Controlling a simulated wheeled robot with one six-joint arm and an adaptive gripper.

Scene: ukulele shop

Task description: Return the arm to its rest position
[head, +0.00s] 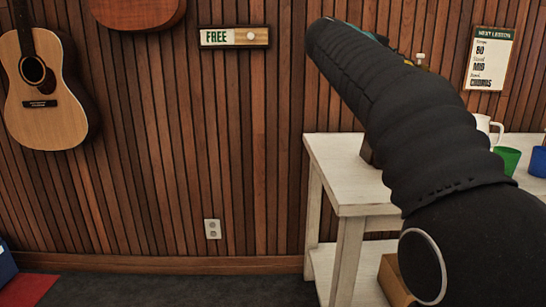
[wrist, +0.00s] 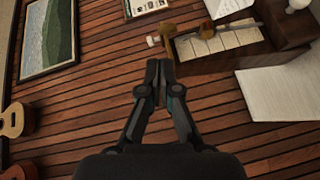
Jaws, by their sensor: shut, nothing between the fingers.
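My arm, in a black ribbed sleeve, crosses the right half of the head view and reaches up toward the wooden wall. My gripper (wrist: 158,82) shows in the wrist view with its two fingers together and nothing between them. It is clear of the things around it.
A white table (head: 352,188) stands at right in the head view, with a green cup (head: 508,160) and a blue cup (head: 538,162). A FREE sign (head: 234,37) and a guitar (head: 42,115) hang on the wall. The wrist view shows a wooden holder (wrist: 290,28) at upper right.

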